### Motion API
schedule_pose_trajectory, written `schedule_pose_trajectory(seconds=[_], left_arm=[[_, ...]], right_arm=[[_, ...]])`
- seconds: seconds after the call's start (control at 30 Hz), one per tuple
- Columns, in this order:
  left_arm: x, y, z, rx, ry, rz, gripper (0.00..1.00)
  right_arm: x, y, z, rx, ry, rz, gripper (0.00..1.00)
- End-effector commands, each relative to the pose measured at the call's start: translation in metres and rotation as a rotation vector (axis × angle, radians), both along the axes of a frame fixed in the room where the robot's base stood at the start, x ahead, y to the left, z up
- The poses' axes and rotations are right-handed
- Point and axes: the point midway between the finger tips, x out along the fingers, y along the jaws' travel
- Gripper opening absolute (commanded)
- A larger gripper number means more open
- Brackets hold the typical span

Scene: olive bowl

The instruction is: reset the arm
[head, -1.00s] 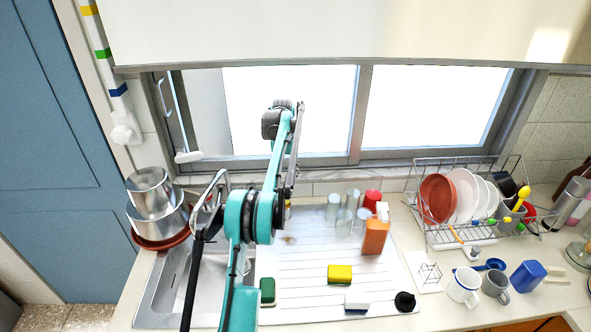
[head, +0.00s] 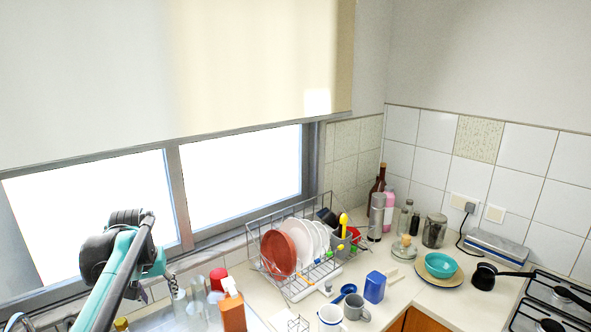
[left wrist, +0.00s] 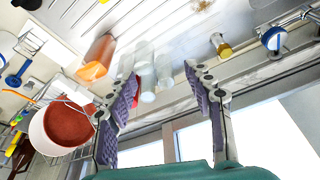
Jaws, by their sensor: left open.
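My left arm comes in at the lower left of the head view, in front of the window. Its gripper (head: 175,287) shows only small there, near the clear glasses. In the left wrist view the gripper (left wrist: 163,77) has its two purple-padded fingers spread apart with nothing gripped between them. Clear glasses (left wrist: 146,72) and an orange bottle (left wrist: 98,58) show beyond and beside the fingers; the gap to them is hard to judge. My right gripper is in neither view.
An orange bottle (head: 232,310) stands by the sink. A wire dish rack (head: 300,283) holds plates. Mugs (head: 331,317), a blue cup (head: 375,287), a teal bowl (head: 440,265) on a plate, a black pot (head: 484,276) and a stove (head: 550,305) line the counter rightward. The window (head: 240,175) is behind.

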Motion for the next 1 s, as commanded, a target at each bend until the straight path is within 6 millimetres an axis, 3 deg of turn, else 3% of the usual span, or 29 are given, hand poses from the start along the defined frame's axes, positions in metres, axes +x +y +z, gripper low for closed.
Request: schedule_pose_trajectory(seconds=[0.1,0.27,0.6,0.8,1.0], left_arm=[[-0.035,-0.037,-0.009,0.016,-0.050,-0.054,0.52],[-0.082,-0.080,-0.028,0.034,-0.119,-0.122,0.52],[-0.184,-0.146,-0.105,0.058,-0.267,-0.261,0.52],[-0.217,-0.163,-0.144,0.064,-0.323,-0.312,0.52],[-0.225,-0.168,-0.154,0.065,-0.340,-0.325,0.52]], right_arm=[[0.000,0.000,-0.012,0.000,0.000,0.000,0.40],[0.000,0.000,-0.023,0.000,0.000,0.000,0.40],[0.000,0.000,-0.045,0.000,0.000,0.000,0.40],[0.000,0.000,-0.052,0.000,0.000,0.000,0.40],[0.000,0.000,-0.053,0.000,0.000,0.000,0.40]])
